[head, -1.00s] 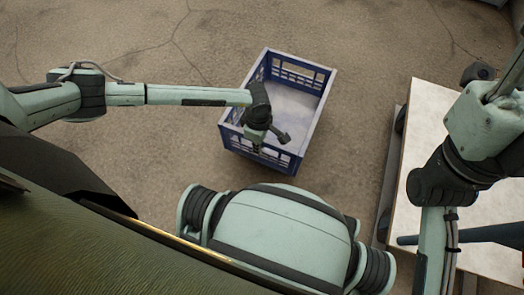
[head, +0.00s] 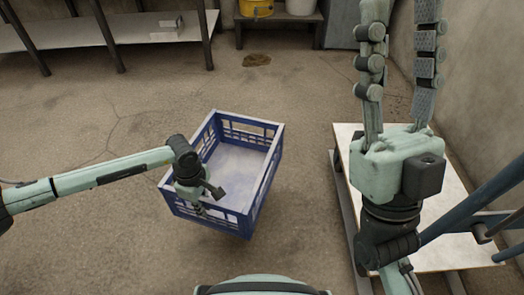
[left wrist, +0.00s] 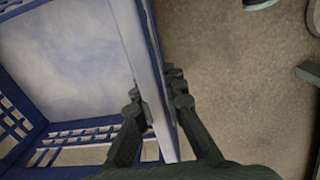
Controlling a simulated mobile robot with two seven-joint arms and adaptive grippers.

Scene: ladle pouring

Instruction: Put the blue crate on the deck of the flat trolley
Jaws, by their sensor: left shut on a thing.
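The blue crate (head: 236,221), open-topped with slotted walls and a pale inside, is left of the trolley in the head view. My left gripper (head: 203,203) is shut on its near wall; the left wrist view shows the fingers (left wrist: 158,103) on either side of the pale rim. A dark shadow lies under the crate; I cannot tell how far it is off the floor. The flat trolley's pale deck (head: 445,252) is at the right, bare where visible and partly hidden by my right arm. My right gripper (head: 400,45) points up with its fingers apart, empty.
Blue handle bars (head: 480,205) rise at the trolley's right side, near the wall. A low shelf (head: 100,30) stands at the back left, and a bench with a yellow bucket (head: 257,9) at the back. A brown stain (head: 257,60) marks the floor. Open floor surrounds the crate.

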